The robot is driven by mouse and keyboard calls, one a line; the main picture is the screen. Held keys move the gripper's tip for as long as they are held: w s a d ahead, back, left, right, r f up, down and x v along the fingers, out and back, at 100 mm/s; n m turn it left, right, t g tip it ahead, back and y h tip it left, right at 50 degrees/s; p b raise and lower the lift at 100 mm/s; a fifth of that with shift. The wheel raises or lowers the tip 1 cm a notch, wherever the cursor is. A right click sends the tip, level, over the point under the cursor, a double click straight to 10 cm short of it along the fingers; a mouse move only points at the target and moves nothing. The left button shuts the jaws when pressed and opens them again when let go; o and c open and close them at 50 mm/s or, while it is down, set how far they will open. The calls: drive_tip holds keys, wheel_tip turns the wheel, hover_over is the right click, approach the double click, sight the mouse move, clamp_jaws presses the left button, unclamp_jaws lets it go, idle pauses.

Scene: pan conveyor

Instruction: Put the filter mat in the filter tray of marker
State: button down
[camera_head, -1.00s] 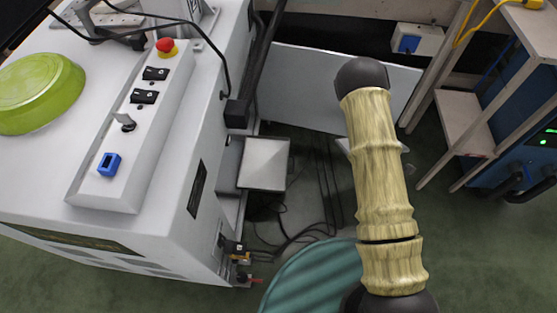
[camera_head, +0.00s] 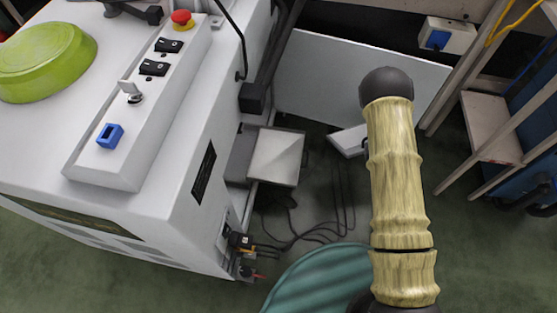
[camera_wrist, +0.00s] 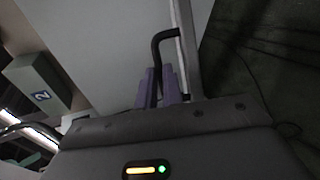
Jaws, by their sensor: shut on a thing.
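My gripper (camera_wrist: 161,86) shows in the wrist view as two purple fingers. It is shut on a black bent handle (camera_wrist: 165,36) that joins a grey metal edge beside a pale flat panel (camera_wrist: 110,45). I cannot tell what the handle belongs to. In the head view my gripper is out of sight. A square pale tray-like thing (camera_head: 276,157) sticks out low at the right side of the white machine (camera_head: 205,130). Whether it is the filter tray I cannot tell. I cannot make out a filter mat for certain.
The machine carries switches, a red button (camera_head: 183,18) and a green pan (camera_head: 45,62). A white panel (camera_head: 350,80) stands behind; a small white piece (camera_head: 349,140) lies beside my arm. Cables (camera_head: 310,225) trail on the floor. A shelf frame (camera_head: 492,125) stands at right.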

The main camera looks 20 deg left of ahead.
drive_tip(key=a+f+n+g+y+b, duration=0.2)
drive_tip(key=a+f+n+y+b, duration=0.15)
drive_tip(key=a, duration=0.35)
drive_tip(key=a+f+n+g+y+b, duration=0.1)
drive_tip(key=a+f+n+y+b, duration=0.2)
drive_tip(key=a, duration=0.4)
drive_tip(key=n+g+y+b, duration=0.4)
drive_tip(key=g+y+b, duration=0.2)
drive_tip(key=g+b, duration=0.1)
hover_over(298, 161)
drive_tip(key=shift+f, duration=0.3)
wheel_tip(298, 161, down, 6)
drive_tip(key=b, duration=0.4)
drive_tip(key=shift+f, duration=0.15)
wheel_tip(298, 161, down, 4)
drive_tip(key=b, duration=0.3)
